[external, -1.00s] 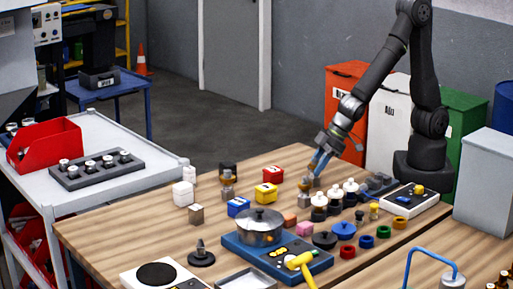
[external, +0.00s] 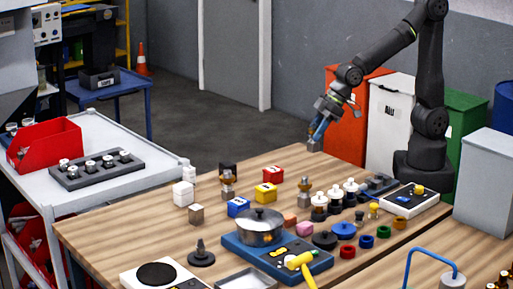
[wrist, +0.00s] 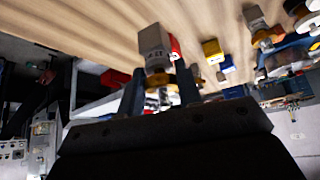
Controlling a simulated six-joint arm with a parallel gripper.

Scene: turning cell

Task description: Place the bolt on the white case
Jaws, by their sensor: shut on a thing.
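My gripper (external: 316,136) is shut on a small grey block-like piece (external: 313,146), held above the table's far edge. In the wrist view this piece (wrist: 153,42) is grey with a brass-coloured part beside the fingers (wrist: 159,88). I cannot tell for sure whether it is the bolt. Two similar grey-and-brass pieces stand on the table, one at the left (external: 228,186) and one at the middle (external: 305,192).
Blue (external: 238,207), yellow (external: 265,193) and red (external: 273,176) cases stand on the wooden table. A pot (external: 261,226) sits on a blue base in front. White-topped dark pieces (external: 335,197) stand in a row at right. The far left table edge has free room.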

